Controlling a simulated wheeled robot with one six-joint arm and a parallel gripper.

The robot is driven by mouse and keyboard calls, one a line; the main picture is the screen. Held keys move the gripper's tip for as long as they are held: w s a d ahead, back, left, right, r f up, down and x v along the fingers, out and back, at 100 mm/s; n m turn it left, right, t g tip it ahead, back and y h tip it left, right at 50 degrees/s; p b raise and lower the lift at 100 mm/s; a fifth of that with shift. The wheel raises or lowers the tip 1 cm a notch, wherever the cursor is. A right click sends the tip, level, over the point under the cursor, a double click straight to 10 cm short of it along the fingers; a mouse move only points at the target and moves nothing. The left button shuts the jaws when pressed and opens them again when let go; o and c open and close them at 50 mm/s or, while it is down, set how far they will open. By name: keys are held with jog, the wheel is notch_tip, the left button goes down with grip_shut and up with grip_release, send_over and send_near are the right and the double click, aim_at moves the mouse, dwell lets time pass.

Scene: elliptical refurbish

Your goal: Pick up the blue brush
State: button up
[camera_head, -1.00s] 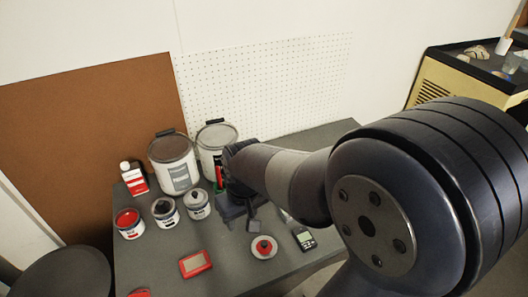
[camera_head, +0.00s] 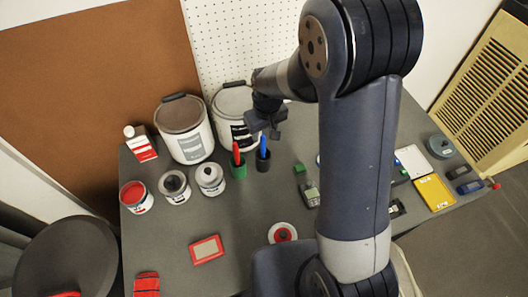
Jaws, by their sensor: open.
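The blue brush (camera_head: 263,144) stands upright in a small dark cup (camera_head: 263,163) on the grey table, near the middle of the head view. My gripper (camera_head: 267,129) is open and pointing down, just above and behind the brush in the picture. It looks empty, and I cannot tell the exact gap between its fingers and the brush handle. A red brush (camera_head: 237,152) stands in a green cup (camera_head: 239,170) just left of the blue one.
Two large paint buckets (camera_head: 186,135) (camera_head: 228,98) stand behind, with several small cans (camera_head: 175,188) at left. A red-framed item (camera_head: 206,249) and a red-and-white disc (camera_head: 282,233) lie in front. A yellow case (camera_head: 434,193) is at right. The table's front middle is fairly clear.

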aim_at(262, 143)
jog(key=shift+a+f+p, duration=0.15)
jog(key=shift+f+p, duration=0.2)
jog(key=shift+f, duration=1.05)
jog(key=shift+a+f+p, duration=0.1)
jog(key=shift+f+p, duration=0.2)
jog(key=shift+f, duration=1.1)
grip_shut()
